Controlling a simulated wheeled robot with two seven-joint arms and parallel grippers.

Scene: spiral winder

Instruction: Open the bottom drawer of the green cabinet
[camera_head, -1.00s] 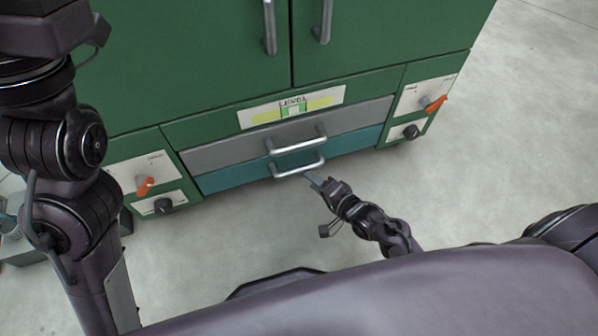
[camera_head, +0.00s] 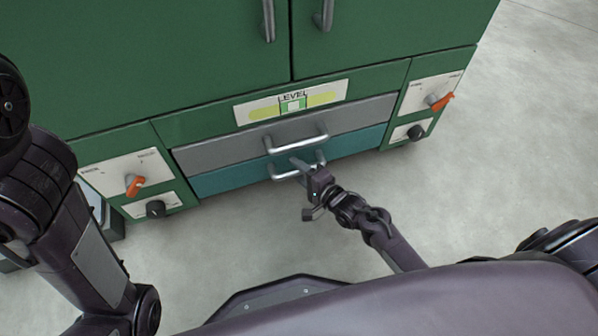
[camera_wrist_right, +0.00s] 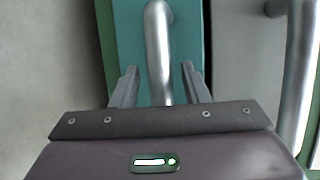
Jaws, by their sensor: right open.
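The green cabinet (camera_head: 180,60) stands in front of me. Its bottom drawer (camera_head: 228,180) is teal, looks shut, and has a silver bar handle (camera_head: 284,174). My right gripper (camera_head: 297,163) is at this handle in the head view. In the right wrist view, my right gripper (camera_wrist_right: 163,88) is open, with the teal drawer's handle (camera_wrist_right: 158,50) running between its two fingers; no firm contact shows. The left arm (camera_head: 75,240) comes in at the left, but its gripper is out of view.
A grey drawer (camera_head: 222,152) with its own handle (camera_head: 296,139) sits just above the teal one. Panels with orange switches (camera_head: 135,185) (camera_head: 440,102) and black knobs (camera_head: 156,208) flank the drawers. The floor (camera_head: 500,170) at the right is clear.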

